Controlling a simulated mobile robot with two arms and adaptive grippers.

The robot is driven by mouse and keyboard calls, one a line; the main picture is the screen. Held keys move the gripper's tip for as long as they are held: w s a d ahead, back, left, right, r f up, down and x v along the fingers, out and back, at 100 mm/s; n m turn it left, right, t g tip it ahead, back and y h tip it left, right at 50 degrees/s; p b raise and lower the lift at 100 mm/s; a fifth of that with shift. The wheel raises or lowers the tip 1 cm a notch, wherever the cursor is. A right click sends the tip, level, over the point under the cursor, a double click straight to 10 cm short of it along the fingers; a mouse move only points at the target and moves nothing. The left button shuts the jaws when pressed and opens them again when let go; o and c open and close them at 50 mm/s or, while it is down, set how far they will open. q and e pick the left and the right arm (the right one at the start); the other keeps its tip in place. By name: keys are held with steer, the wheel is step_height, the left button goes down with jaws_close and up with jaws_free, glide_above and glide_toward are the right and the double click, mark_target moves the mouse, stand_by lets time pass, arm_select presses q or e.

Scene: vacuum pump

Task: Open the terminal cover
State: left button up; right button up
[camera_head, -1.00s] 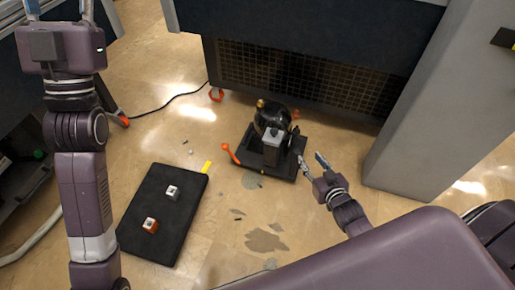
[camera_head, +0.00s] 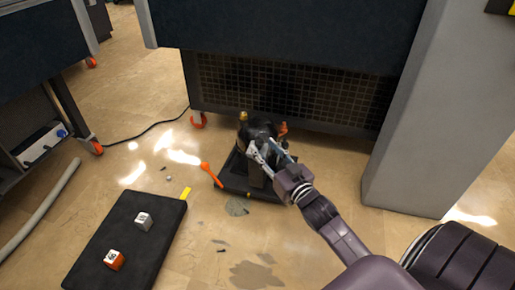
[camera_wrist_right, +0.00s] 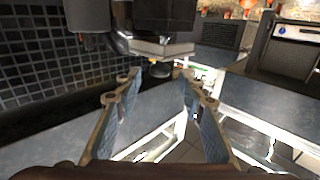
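The dark vacuum pump (camera_head: 262,128) stands on a black base on the floor, in front of the mesh-fronted bench. My right gripper (camera_head: 263,149) reaches in from the right, its fingers over the pump's front and hiding much of the terminal box. In the right wrist view the two fingers of my right gripper (camera_wrist_right: 156,78) are spread apart. A flat light-grey piece (camera_wrist_right: 162,48), likely the terminal cover, lies just beyond the fingertips under a dark block. I cannot tell whether the fingertips touch it. My left gripper is out of view.
A black mat (camera_head: 125,240) on the floor at lower left bears a white block (camera_head: 143,221) and an orange-and-white block (camera_head: 114,260). A grey pillar (camera_head: 430,120) stands at right. Floor before the pump is mostly clear.

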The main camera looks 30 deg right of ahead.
mark_target(261, 144)
steer(key=w+b, duration=0.2)
steer(key=w, duration=0.2)
steer(key=shift+d+f, duration=0.1)
steer(key=shift+d, duration=0.05)
steer(key=shift+w, duration=0.1)
steer(key=shift+c, duration=0.4)
jaws_close()
